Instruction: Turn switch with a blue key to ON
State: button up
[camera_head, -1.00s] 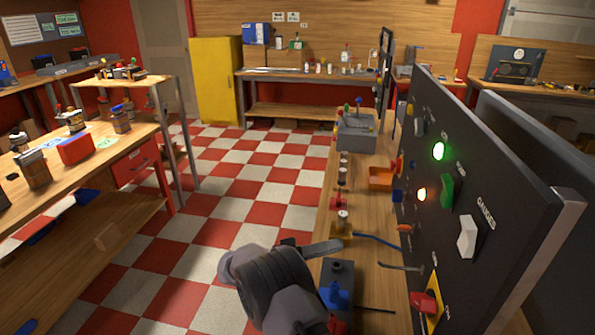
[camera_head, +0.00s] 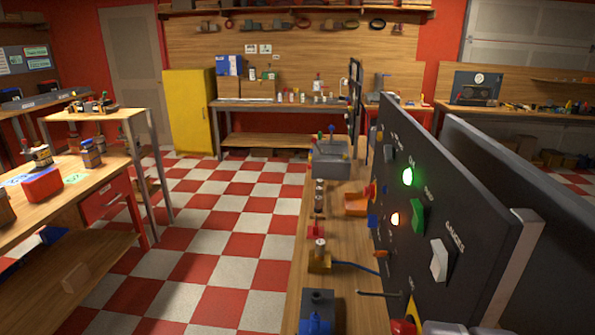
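A dark upright control panel (camera_head: 462,215) stands along the right side of the wooden workbench. A small blue part (camera_head: 373,220) sits low near the panel's far edge. I cannot tell whether it is the blue key, nor which way it is turned. Other controls on the panel are a green switch (camera_head: 417,216), a white switch (camera_head: 439,260), a lit green lamp (camera_head: 407,177) and a lit orange lamp (camera_head: 395,219). My gripper is not in view.
The workbench (camera_head: 283,325) holds a blue vise-like object (camera_head: 315,318), a brass-coloured block (camera_head: 320,258), an orange bin (camera_head: 357,204) and a grey box with levers (camera_head: 331,160). The checkered floor (camera_head: 215,245) to the left is open. A second wooden bench (camera_head: 65,218) stands at left.

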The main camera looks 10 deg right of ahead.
aim_at(373, 221)
jog(key=j+z, duration=0.7)
jog(key=k+j+z, duration=0.15)
jog(key=j+z, duration=0.2)
jog(key=i+j+u, duration=0.1)
jog(key=j, duration=0.25)
jog(key=i+j, duration=0.2)
jog(key=j, duration=0.15)
jog(key=i+j+u, duration=0.15)
jog(key=j, duration=0.2)
